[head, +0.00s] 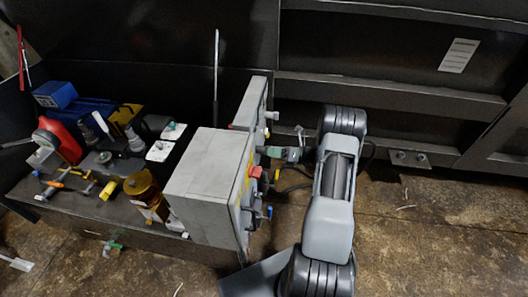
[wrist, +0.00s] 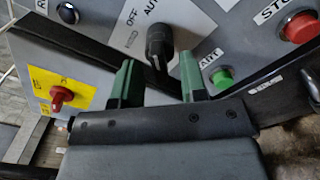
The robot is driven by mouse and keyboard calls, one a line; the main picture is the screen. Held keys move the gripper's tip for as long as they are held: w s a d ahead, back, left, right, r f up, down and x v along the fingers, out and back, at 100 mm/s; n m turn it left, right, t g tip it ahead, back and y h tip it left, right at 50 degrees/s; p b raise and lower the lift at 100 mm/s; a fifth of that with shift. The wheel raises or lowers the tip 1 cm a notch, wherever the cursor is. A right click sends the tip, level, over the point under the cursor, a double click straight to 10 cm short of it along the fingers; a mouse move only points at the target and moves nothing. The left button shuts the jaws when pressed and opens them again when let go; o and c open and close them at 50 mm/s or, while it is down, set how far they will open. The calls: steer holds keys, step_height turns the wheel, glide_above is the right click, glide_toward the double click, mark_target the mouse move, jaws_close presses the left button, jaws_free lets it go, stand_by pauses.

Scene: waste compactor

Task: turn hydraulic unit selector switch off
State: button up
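The black selector switch (wrist: 158,45) is on a grey panel (wrist: 215,30) in the wrist view, with the labels OFF and AUTO above it. Its exact pointing direction is hard to tell. My gripper (wrist: 160,82) is open, its two green fingers on either side of and just below the knob in the picture. The lower part of the knob lies between the finger lines; I see no clear contact. In the head view my gripper (head: 280,153) is at the front of the grey control boxes (head: 210,180), and the switch itself cannot be made out.
A green button (wrist: 222,78) and a red STOP button (wrist: 300,27) are right of the switch. A red rotary switch (wrist: 60,97) on a yellow plate is at left. Hydraulic parts, including a red piece (head: 60,137), crowd the bench left of the boxes.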

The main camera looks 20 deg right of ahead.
mark_target(264, 151)
steer(key=shift+x, duration=1.95)
steer(key=shift+c, duration=0.3)
steer(key=c, duration=0.5)
